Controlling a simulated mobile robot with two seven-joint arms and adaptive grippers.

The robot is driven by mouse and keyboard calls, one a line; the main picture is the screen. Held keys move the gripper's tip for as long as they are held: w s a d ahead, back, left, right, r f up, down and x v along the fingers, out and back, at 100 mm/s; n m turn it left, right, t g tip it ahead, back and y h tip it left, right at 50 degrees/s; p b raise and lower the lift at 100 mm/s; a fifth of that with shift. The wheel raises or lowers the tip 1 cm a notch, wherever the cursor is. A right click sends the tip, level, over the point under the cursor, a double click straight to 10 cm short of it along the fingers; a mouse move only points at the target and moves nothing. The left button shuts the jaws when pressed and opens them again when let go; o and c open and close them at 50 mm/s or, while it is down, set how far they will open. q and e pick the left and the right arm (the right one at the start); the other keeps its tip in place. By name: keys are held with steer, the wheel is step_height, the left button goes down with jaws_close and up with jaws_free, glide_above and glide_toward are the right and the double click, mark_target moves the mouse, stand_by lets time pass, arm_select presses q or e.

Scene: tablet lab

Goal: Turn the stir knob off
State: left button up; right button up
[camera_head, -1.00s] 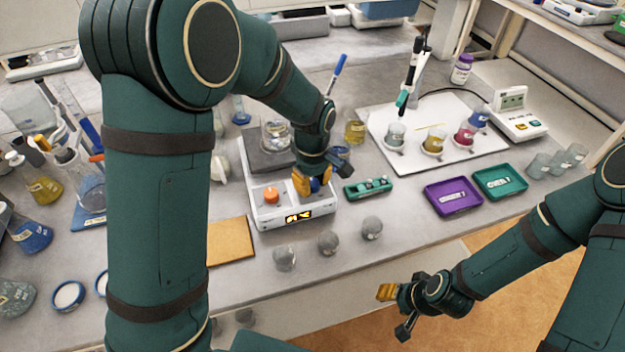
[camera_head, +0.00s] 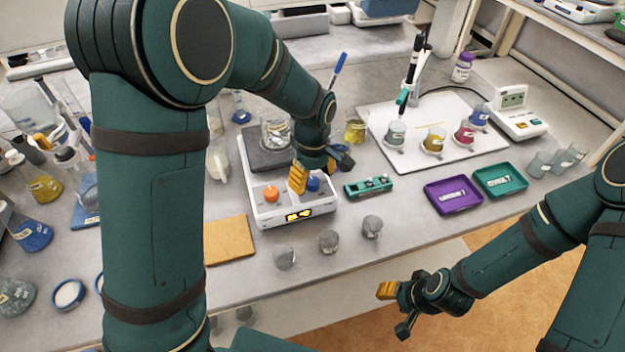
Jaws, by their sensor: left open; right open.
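A white hotplate stirrer (camera_head: 262,213) stands on the bench, with an orange knob (camera_head: 271,194) and a blue knob (camera_head: 313,184) on its front panel. I cannot read which knob is labelled stir. A lit display (camera_head: 298,215) sits on its front face. My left gripper (camera_head: 316,171) is open at the blue knob, one yellow-tipped finger on its left and the other behind and to its right. I cannot tell whether a finger touches the knob. My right gripper (camera_head: 396,309) is open and empty, in front of the bench edge.
A glass beaker (camera_head: 276,132) stands on the dark top plate (camera_head: 262,156). A green rack (camera_head: 369,187) lies right of the stirrer. Several small grey-filled beakers (camera_head: 328,241) stand in front. A purple tray (camera_head: 452,196) and a teal tray (camera_head: 500,181) are further right.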

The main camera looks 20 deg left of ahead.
mark_target(313, 181)
arm_select(q)
step_height(313, 181, up, 11)
steer(key=shift+f, duration=0.2)
stand_by(0.5)
